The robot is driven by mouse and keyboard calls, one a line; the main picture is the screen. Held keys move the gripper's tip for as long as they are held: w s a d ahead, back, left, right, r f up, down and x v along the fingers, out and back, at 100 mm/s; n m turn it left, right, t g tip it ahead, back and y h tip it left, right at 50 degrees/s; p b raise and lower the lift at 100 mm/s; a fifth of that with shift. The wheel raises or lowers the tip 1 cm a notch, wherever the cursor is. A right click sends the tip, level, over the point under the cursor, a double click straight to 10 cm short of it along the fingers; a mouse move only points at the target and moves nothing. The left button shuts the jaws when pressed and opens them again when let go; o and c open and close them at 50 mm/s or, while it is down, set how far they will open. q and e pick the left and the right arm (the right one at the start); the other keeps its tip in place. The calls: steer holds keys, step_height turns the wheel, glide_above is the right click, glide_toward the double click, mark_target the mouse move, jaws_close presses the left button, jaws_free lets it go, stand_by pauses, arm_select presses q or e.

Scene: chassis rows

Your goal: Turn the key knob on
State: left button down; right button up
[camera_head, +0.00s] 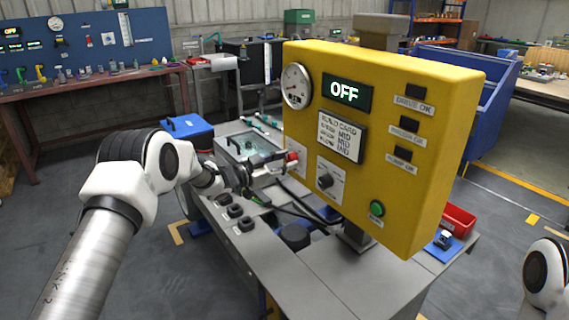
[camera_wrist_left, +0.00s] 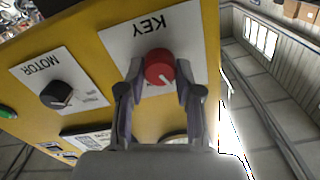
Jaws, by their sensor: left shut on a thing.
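The red key knob (camera_wrist_left: 159,66) sits on a white plate marked KEY (camera_wrist_left: 130,38) on the yellow panel, upside down in the left wrist view. Its white pointer line runs toward the lower right there. My left gripper (camera_wrist_left: 160,88) is shut on the knob, one finger on each side. In the head view the knob (camera_head: 292,157) shows at the panel's left edge, with my left gripper (camera_head: 268,172) reaching it from the left. My right gripper is out of view.
The yellow panel (camera_head: 440,90) also bears a black motor knob (camera_head: 325,181), a green button (camera_head: 377,208), a gauge (camera_head: 296,86) and dark indicator windows. A grey bench (camera_head: 330,275) with cables and black parts lies below. A red bin (camera_head: 458,220) stands at right.

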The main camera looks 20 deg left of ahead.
arm_select(q)
steer(key=m+b, duration=0.4)
steer(key=m, duration=0.2)
steer(key=shift+f, duration=0.15)
steer(key=m+b, duration=0.3)
steer(key=m, duration=0.1)
steer(key=shift+m, duration=0.4)
steer(key=shift+d, duration=0.1)
steer(key=c, duration=0.8)
jaws_free()
steer(key=shift+o, duration=0.2)
steer(key=shift+s, duration=0.1)
steer(key=v, duration=1.2)
